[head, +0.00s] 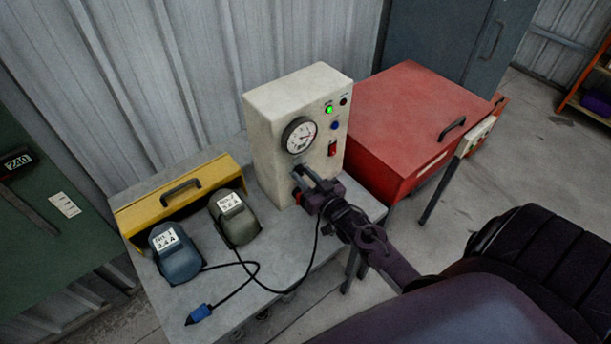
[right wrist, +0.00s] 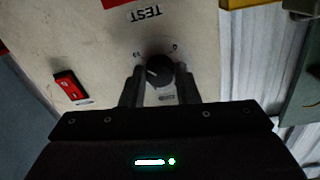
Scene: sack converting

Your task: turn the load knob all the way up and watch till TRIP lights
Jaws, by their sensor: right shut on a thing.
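The cream tester box (head: 270,115) stands upright on the grey bench. Its front has a round gauge (head: 299,136), a lit green lamp (head: 329,110) and a dark, unlit lamp (head: 344,102). The lettering by the lamps is too small to read, so I cannot tell which is TRIP. My right gripper (head: 305,178) is at the lower front of the box, mostly covering the knob in the head view. In the right wrist view its fingers (right wrist: 160,82) are shut on the black load knob (right wrist: 158,68), one on each side. My left gripper is not in view.
A red rocker switch (head: 332,149) and a blue button (head: 335,126) are on the box. A blue unit (head: 174,262) and a grey-green unit (head: 234,222) with cables sit left, before a yellow case (head: 205,189). A red chest (head: 415,110) stands right.

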